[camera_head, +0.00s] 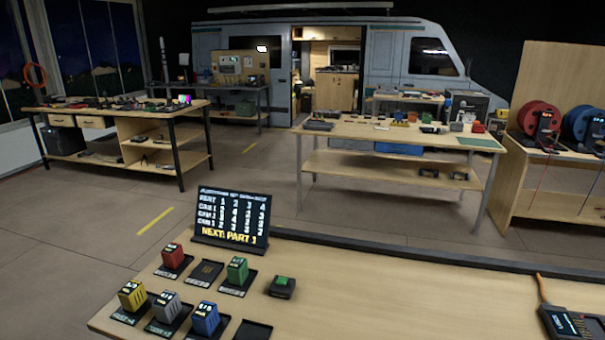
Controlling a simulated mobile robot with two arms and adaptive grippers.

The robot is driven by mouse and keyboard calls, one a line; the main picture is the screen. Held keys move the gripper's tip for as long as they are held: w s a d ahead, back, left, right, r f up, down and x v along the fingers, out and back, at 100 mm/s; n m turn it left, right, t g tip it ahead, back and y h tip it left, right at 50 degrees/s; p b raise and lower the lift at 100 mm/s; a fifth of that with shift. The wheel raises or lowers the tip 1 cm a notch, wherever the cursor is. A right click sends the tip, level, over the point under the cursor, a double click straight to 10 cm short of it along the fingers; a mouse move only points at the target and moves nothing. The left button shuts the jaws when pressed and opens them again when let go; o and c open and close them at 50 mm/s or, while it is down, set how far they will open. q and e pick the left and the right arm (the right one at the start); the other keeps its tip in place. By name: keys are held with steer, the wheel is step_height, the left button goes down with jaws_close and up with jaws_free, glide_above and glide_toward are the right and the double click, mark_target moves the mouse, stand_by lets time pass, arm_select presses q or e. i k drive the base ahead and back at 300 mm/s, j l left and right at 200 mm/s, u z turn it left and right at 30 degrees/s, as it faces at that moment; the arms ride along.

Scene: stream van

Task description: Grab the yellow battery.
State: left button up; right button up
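The yellow battery (131,295) stands upright in a small black holder at the front left of the near wooden table (400,302). A grey battery (166,306) stands just to its right, and a blue battery (205,317) stands right of that. Behind them are a red battery (172,256) and a green battery (237,270), each on a black holder. Neither of my grippers shows in the head view. Nothing hides the yellow battery.
A black screen (231,218) with a number table and "NEXT: PART 1" stands behind the batteries. An empty black holder (206,272) lies between red and green. A small black device with a green top (282,286) sits right of them. A corded device (572,324) is at right. The table's middle is clear.

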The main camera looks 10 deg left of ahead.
mark_target(132, 297)
steer(key=u, duration=1.45)
steer(key=i+j+z, duration=0.2)
steer(key=i+j, duration=0.35)
